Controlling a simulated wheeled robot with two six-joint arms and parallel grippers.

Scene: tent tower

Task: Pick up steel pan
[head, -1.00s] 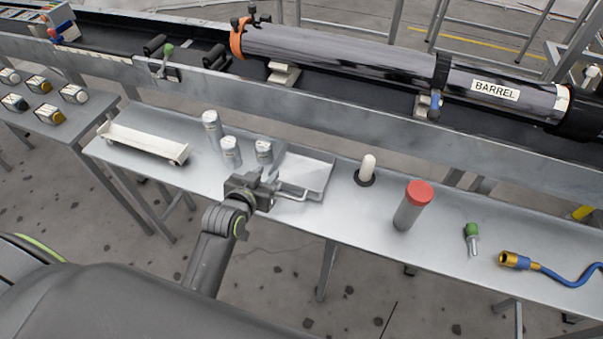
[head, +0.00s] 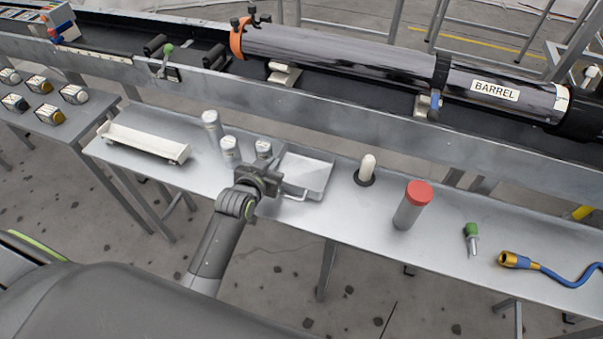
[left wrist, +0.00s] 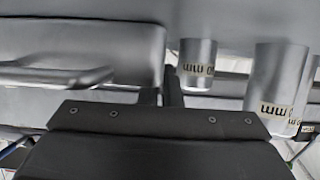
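The steel pan (head: 312,172) is a shallow grey tray with a bar handle (head: 294,196) at its near left corner. It lies on the metal bench among other items. My left gripper (head: 274,178) is at the pan's left side, close to the handle. In the left wrist view the pan (left wrist: 115,45) fills the upper left, with its handle (left wrist: 50,76) reaching left. My two dark fingertips (left wrist: 160,93) show close together at the pan's edge. I cannot tell whether they press on its wall. My right gripper is not in view.
Several grey cans (head: 230,148) stand just left of the pan. A white trough (head: 145,142) lies further left. A white peg (head: 367,168), a red-capped cylinder (head: 410,205), a green-topped part (head: 471,237) and a blue hose (head: 555,270) are to the right. The barrel rail runs behind.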

